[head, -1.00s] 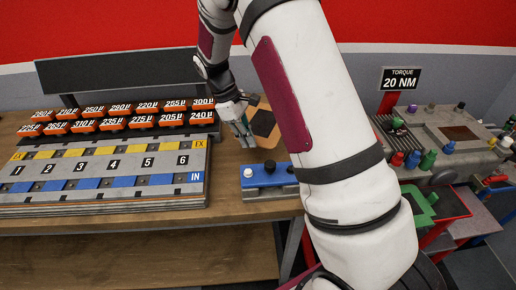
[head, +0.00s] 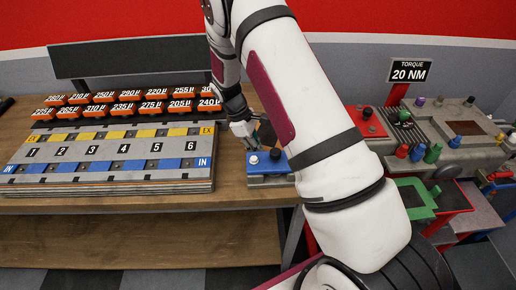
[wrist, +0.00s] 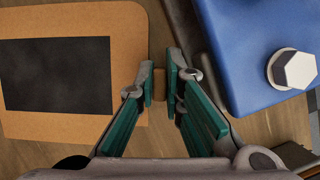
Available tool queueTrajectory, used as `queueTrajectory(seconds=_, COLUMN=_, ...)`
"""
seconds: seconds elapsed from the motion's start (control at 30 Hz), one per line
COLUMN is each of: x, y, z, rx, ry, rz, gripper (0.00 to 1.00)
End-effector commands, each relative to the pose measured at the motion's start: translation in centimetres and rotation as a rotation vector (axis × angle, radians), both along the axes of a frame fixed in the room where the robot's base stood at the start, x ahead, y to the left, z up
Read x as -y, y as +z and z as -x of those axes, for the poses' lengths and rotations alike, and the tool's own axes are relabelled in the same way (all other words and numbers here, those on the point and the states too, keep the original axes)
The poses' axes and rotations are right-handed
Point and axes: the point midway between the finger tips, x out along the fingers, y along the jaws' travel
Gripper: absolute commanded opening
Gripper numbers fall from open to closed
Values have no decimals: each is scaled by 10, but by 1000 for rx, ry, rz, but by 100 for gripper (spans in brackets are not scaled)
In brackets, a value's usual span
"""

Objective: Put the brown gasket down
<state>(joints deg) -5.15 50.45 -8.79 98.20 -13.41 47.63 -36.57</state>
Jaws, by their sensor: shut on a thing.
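My gripper (wrist: 158,88) is shut on a small brown piece, taken to be the brown gasket (wrist: 159,84), which shows between the fingertips in the wrist view. In the head view my gripper (head: 250,138) is just behind the blue block, and the gasket cannot be made out there. A tan board (wrist: 75,127) with a black rectangle (wrist: 58,75) lies left of the fingers in the wrist view. Whether the gasket touches the wooden surface below cannot be told.
The blue block (head: 271,174) with knobs stands close by; its pale hex knob (wrist: 294,70) is right of the fingers. The numbered rack (head: 110,165) fills the bench's left. A fixture with coloured knobs (head: 455,140) is at the right. A wood strip shows between board and block.

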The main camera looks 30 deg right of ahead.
Motion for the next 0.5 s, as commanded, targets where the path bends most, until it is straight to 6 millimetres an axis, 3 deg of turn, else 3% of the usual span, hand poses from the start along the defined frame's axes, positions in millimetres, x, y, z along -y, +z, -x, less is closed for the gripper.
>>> queueTrajectory(seconds=0.27, x=0, y=-3, z=-1, rx=0, ry=0, rz=0, gripper=0)
queueTrajectory(seconds=0.3, x=0, y=-3, z=0, rx=0, ry=0, rz=0, gripper=16)
queueTrajectory(seconds=0.5, x=0, y=-2, z=0, rx=0, ry=0, rz=0, gripper=18)
